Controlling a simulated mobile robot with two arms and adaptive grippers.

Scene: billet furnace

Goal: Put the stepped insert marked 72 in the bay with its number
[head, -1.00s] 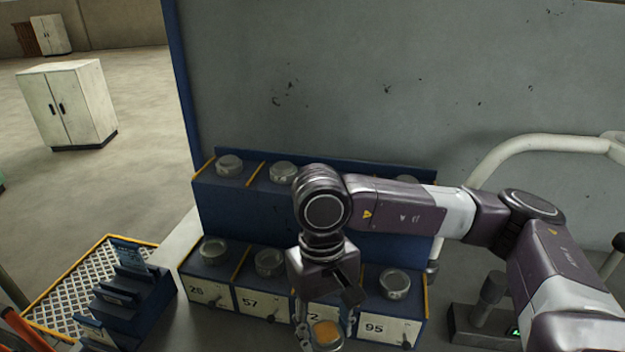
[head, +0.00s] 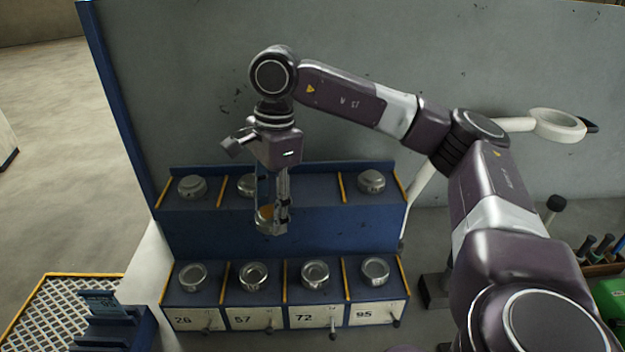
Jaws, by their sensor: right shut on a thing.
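My right gripper (head: 272,215) points down and is shut on a small metal insert with an orange-tan top (head: 266,222). It holds the insert in the air in front of the upper step of the blue rack, left of the rack's middle. No number can be read on the held insert. The bay marked 72 (head: 303,316) is third from the left in the lower row. A round metal piece with a hollow top (head: 315,273) sits on it. The gripper is above and left of this bay. My left gripper is out of view.
The lower bays 26 (head: 183,319), 57 (head: 242,318) and 95 (head: 364,313) each carry a round metal piece. The upper step (head: 312,187) has a bare place, with metal pieces left and right of it. Small levers stick out in front.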

